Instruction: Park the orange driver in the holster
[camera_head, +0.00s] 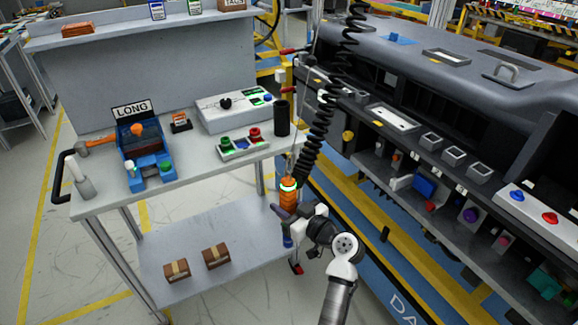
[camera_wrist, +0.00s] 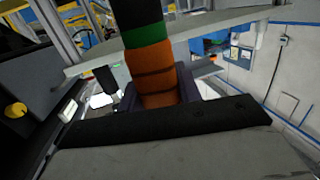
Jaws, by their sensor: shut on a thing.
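The orange driver (camera_head: 289,193) hangs upright below a black coiled cord, with a lit green ring near its top. My gripper (camera_head: 290,212) is shut on its orange body, just off the right edge of the cart. In the wrist view the driver (camera_wrist: 155,75) stands between the jaws, its dark upper part and green band above the orange grip. A black upright cylinder (camera_head: 282,118), which looks like the holster, is at the cart top's right edge, above and behind the driver. The driver is apart from it. Its opening cannot be made out.
The grey cart (camera_head: 190,190) carries a blue LONG bin (camera_head: 145,155), a white box (camera_head: 232,108) and a tray with green and red knobs (camera_head: 243,143). Two brown boxes (camera_head: 217,256) sit on its lower shelf. The dark dashboard module (camera_head: 460,70) bounds the right side.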

